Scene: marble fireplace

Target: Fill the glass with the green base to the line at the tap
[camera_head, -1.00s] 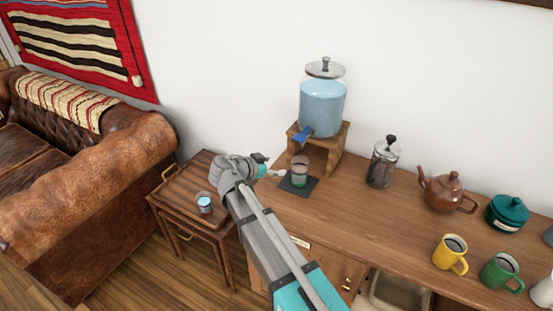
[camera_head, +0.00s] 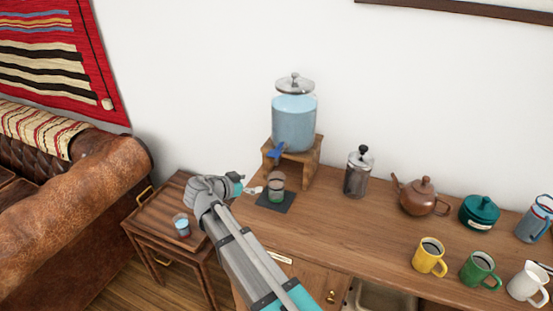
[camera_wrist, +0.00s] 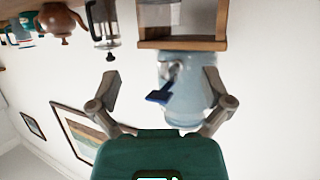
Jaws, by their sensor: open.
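The glass with the green base (camera_head: 276,188) stands upright on a small dark mat (camera_head: 273,205), below and slightly left of the water dispenser (camera_head: 294,125). The dispenser sits on a wooden stand (camera_head: 308,160) and holds pale blue water. Its blue tap handle (camera_head: 277,150) juts out above the glass; it also shows in the wrist view (camera_wrist: 159,97). The glass's fill line and water level are too small to tell. My gripper (camera_head: 256,189) is just left of the glass, apart or barely touching. In the wrist view its fingers (camera_wrist: 161,82) are spread with nothing clearly between them.
Another glass (camera_head: 181,225) with bluish contents stands on the side table (camera_head: 160,215) at left. Right of the dispenser are a French press (camera_head: 357,175), a brown teapot (camera_head: 420,198), a teal pot (camera_head: 479,213) and several mugs. The counter (camera_head: 340,225) in front is clear.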

